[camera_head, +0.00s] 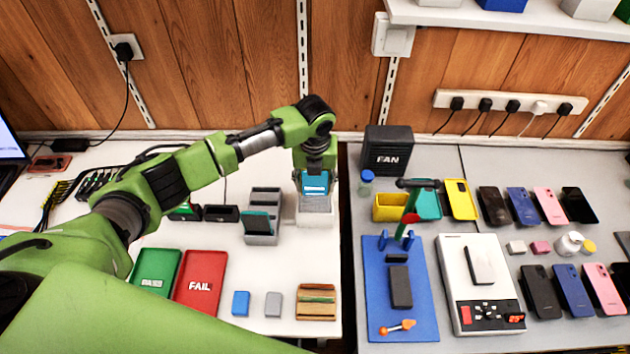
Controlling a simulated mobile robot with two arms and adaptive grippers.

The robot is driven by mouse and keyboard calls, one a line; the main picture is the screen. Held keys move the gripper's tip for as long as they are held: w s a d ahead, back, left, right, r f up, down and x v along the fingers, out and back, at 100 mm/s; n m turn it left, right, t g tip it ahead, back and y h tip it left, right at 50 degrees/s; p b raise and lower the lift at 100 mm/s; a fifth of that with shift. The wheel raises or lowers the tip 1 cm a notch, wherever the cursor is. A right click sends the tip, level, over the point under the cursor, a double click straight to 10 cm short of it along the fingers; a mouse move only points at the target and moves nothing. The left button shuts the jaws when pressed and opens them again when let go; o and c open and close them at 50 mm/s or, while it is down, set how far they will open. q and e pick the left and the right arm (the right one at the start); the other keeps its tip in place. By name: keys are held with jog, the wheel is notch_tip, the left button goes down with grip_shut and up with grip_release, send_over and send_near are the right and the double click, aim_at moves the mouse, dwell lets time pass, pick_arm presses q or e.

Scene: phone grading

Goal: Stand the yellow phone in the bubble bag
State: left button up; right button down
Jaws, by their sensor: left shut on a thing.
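My left gripper (316,172) points down at the middle back of the white table. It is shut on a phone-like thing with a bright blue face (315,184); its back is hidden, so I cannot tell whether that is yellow. Just below is a pale grey, open-topped holder (316,214), which may be the bubble bag. The held thing is upright at its mouth; I cannot tell how far inside it is. My right gripper is not in view.
A grey stepped stand (262,224) is close left of the holder. Green (157,271) and red FAIL (199,281) trays lie in front. A black FAN box (388,148) stands at right. Several phones lie farther right. The white table before the holder is partly clear.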

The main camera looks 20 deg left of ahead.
pick_arm(q)
jog(key=shift+f, duration=0.25)
dwell(0.4)
jog(key=shift+f, duration=0.15)
jog(key=o, duration=1.3)
notch_tip(320, 180, up, 7)
jog(key=p, duration=0.6)
jog(key=shift+p, duration=0.3)
